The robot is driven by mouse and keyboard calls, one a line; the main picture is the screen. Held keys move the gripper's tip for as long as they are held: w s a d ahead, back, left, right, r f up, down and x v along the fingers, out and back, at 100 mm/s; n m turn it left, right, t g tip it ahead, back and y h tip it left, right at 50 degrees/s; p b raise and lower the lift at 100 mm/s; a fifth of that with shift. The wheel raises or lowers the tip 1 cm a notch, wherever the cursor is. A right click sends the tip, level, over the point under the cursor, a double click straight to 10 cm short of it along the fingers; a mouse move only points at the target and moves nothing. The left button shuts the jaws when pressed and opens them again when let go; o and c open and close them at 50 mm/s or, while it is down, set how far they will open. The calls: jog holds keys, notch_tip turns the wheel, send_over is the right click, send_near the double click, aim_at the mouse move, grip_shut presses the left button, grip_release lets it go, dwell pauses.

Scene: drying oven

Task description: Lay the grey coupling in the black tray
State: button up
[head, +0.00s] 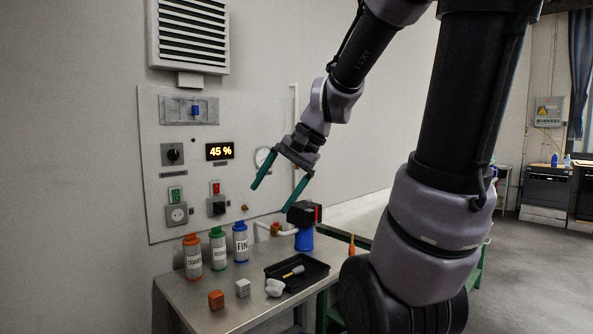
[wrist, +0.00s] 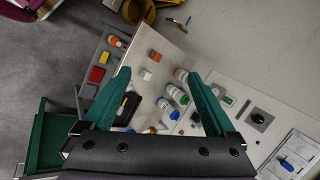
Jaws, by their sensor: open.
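My gripper (head: 270,199) is open and empty, high above the bench, its two green fingers spread wide. In the wrist view the fingers (wrist: 157,72) frame part of the bench far below. The black tray (head: 318,272) lies on the bench and holds a small yellow-handled tool (head: 293,272). In the wrist view the tray (wrist: 131,104) is partly hidden by the left finger. A pale grey block (head: 243,287) and a whitish rounded piece (head: 274,287) lie in front of and beside the tray; I cannot tell which is the grey coupling.
An orange block (head: 216,300) sits near the bench's front edge. Orange (head: 193,257), green (head: 218,246) and blue (head: 240,242) labelled bottles stand along the wall. A blue and black device (head: 304,228) stands behind the tray. A control panel (head: 215,130) covers the wall.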

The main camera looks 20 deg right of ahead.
jog(key=s+d+r+n+t+h, duration=0.2)
jog(key=s+r+n+t+h, duration=0.1)
jog(key=s+r+n, duration=0.1)
jog(key=s+r, duration=0.1)
jog(key=s, duration=0.1)
jog(key=shift+s+d+r, duration=0.15)
jog(key=shift+s+d, duration=0.1)
jog(key=shift+s, duration=0.05)
